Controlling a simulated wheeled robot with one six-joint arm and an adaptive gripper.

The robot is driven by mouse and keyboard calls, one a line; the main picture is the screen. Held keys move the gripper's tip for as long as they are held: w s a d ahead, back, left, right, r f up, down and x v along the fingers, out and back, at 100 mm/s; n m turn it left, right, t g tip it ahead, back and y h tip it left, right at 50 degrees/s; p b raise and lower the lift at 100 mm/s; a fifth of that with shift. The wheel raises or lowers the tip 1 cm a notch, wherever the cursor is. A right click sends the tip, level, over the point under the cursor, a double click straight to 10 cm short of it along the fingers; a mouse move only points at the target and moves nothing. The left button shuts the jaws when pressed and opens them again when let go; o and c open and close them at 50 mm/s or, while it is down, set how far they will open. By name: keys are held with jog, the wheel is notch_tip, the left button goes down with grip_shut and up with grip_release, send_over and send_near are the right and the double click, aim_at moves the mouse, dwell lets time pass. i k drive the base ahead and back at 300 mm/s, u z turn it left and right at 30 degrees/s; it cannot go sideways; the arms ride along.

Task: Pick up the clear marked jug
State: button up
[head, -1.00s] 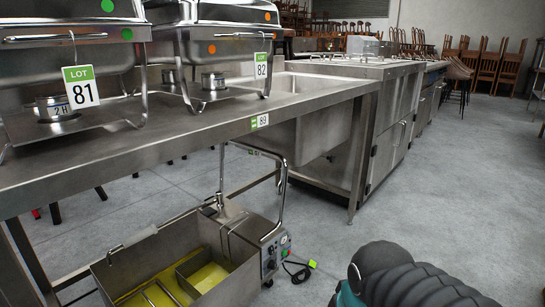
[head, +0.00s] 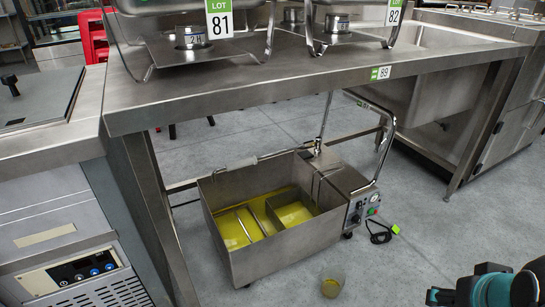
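A small clear jug (head: 332,281) stands on the grey floor near the bottom middle of the head view. It looks upright and seems to hold a little yellowish liquid. Any markings on it are too small to make out. It stands just in front of a steel oil tank. Part of my arm, black and teal, shows at the bottom right corner, well to the right of the jug. My gripper's fingers are not seen.
The wheeled steel tank (head: 262,262) holds yellow oil, with a bent tubular handle and a black cable (head: 380,236) beside it. A control-panel appliance (head: 55,240) stands left. Floor right of the jug is clear.

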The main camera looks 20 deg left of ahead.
aim_at(330, 291)
jog(key=z, duration=1.85)
jog(key=k, duration=1)
jog(key=u, duration=0.65)
